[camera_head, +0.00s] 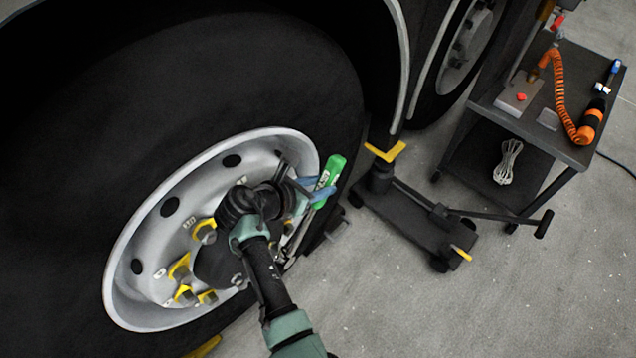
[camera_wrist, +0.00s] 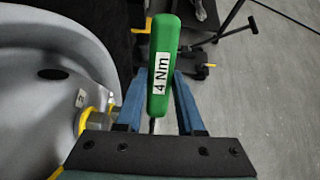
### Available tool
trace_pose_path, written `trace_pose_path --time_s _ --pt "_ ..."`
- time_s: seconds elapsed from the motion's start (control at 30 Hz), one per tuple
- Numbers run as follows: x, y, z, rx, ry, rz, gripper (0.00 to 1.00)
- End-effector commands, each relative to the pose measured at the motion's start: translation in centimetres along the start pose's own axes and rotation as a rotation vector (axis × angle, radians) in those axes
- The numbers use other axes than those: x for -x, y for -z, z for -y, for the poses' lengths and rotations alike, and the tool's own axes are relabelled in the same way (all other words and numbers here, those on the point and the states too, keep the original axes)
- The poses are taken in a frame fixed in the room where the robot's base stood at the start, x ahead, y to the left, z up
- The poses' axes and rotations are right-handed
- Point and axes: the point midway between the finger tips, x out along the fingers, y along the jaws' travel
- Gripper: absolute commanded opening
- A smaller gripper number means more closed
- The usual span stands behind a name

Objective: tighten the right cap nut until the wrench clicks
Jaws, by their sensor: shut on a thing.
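My gripper (camera_head: 315,188) is at the right side of the wheel rim, its blue fingers shut on the green handle of the wrench (camera_head: 330,175). In the wrist view the wrench handle (camera_wrist: 162,65), labelled "4 Nm", stands between the two fingers (camera_wrist: 160,95). The wrench shaft runs down towards the hub, and its head is hidden. Several nuts with yellow markers (camera_head: 181,266) show on the left and lower hub. One nut (camera_wrist: 92,121) shows left of my gripper in the wrist view. My arm covers the hub's right part, so I cannot tell which is the right cap nut.
The big black tyre (camera_head: 200,60) surrounds the silver rim (camera_head: 125,300). A black jack (camera_head: 415,215) stands on the floor to the right. Beyond it is a dark cart (camera_head: 570,150) with an orange coiled hose (camera_head: 560,95). The floor (camera_head: 450,310) at lower right is clear.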

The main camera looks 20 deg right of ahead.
Motion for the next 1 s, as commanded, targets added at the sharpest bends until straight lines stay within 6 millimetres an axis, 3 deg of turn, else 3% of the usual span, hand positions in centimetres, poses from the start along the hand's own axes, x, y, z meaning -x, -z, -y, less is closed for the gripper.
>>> trace_pose_path --time_s 1.0 --pt "-2.0 -0.3 0.0 -0.003 -0.002 -0.088 0.00"
